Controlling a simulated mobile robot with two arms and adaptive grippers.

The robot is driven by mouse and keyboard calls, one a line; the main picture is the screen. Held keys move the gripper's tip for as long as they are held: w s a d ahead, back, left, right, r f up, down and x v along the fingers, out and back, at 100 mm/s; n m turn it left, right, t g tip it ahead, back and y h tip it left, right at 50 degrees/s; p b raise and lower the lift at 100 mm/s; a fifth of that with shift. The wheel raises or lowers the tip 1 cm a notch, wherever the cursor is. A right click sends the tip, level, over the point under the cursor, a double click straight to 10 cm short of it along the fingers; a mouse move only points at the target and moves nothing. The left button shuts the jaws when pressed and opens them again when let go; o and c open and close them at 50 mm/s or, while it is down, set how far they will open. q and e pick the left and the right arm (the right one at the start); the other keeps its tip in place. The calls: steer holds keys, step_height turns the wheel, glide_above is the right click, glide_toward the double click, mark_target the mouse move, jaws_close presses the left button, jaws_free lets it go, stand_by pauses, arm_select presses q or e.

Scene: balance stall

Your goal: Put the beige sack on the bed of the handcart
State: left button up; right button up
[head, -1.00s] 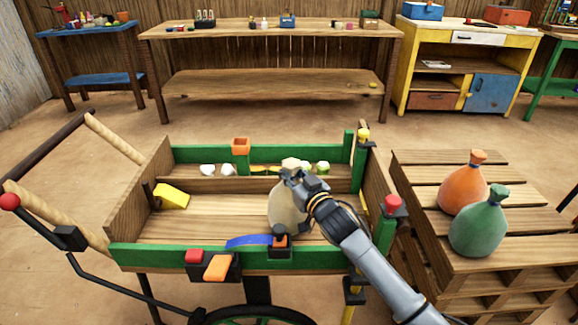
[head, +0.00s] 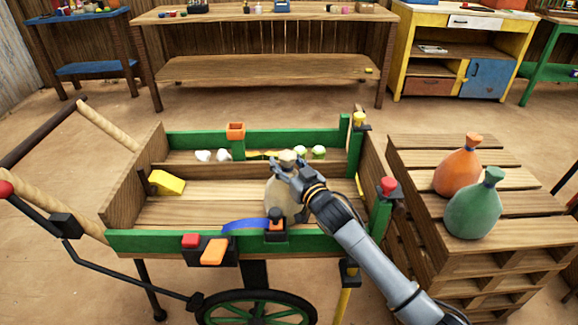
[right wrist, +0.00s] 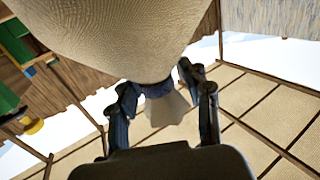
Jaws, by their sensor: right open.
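The beige sack (head: 280,194) is upright inside the handcart, over the right half of its wooden bed (head: 215,205). Its lower end is partly hidden by the front rail and a black clamp, so its contact with the bed is hard to see. My right gripper (head: 283,168) is open, with its fingers around the sack's neck just below the tied top. In the right wrist view the beige sack (right wrist: 150,35) fills the upper part and its neck lies between the open fingers (right wrist: 160,95). My left gripper is not in view.
A yellow wedge (head: 167,183) lies at the bed's left end. Several small pale and green items lie along the back rail. A blue strap (head: 245,225) crosses the front rail. Orange (head: 458,172) and green (head: 474,212) sacks stand on a pallet stack (head: 420,185) at right.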

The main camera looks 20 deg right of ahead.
steer(key=shift+s, duration=0.35)
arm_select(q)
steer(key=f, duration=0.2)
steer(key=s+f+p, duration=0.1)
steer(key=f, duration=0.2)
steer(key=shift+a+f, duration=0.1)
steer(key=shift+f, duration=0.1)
arm_select(e)
steer(key=v, duration=1.1)
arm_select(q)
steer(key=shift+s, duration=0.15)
arm_select(e)
steer(key=shift+s, duration=0.15)
